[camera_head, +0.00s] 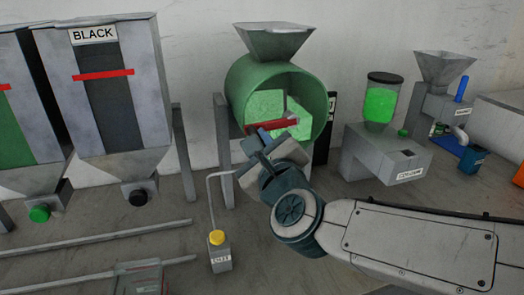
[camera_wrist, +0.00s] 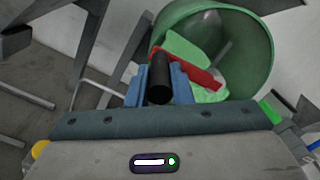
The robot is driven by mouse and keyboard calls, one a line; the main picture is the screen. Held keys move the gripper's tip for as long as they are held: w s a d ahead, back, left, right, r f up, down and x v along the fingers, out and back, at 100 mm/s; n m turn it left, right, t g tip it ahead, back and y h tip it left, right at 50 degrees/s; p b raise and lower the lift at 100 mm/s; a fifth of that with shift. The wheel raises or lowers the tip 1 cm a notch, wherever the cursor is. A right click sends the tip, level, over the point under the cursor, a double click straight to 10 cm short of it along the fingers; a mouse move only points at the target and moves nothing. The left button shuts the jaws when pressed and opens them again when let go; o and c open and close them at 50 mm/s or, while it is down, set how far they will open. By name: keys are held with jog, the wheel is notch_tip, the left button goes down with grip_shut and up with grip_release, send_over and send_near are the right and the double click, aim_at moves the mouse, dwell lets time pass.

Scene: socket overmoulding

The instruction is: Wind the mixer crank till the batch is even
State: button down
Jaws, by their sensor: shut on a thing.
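The mixer is a green drum (camera_head: 240,90) with a grey hopper on top. Its open front shows bright green batch material (camera_head: 265,104), with no other colour visible in it. A red crank bar (camera_head: 287,125) crosses the drum's front. It also shows in the wrist view (camera_wrist: 196,72), behind a black crank handle (camera_wrist: 160,78). My gripper (camera_head: 264,138) is at the drum's front. In the wrist view its blue fingers (camera_wrist: 158,88) are shut on the black handle, one on each side. In the head view my gripper hides the handle and the drum's lower front.
A hopper marked BLACK (camera_head: 107,80) stands left of the mixer. A green-filled clear hopper (camera_head: 379,104) sits on a grey machine (camera_head: 390,155) to the right. Grey rails (camera_head: 90,239) lie at lower left.

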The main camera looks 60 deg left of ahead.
jog(key=shift+r+m, duration=0.3)
jog(key=shift+r, duration=0.05)
jog(key=c, duration=1.3)
grip_release()
jog(key=s+d+p, duration=0.2)
jog(key=d, duration=1.1)
jog(key=shift+s+d, duration=0.25)
jog(key=shift+d, duration=0.05)
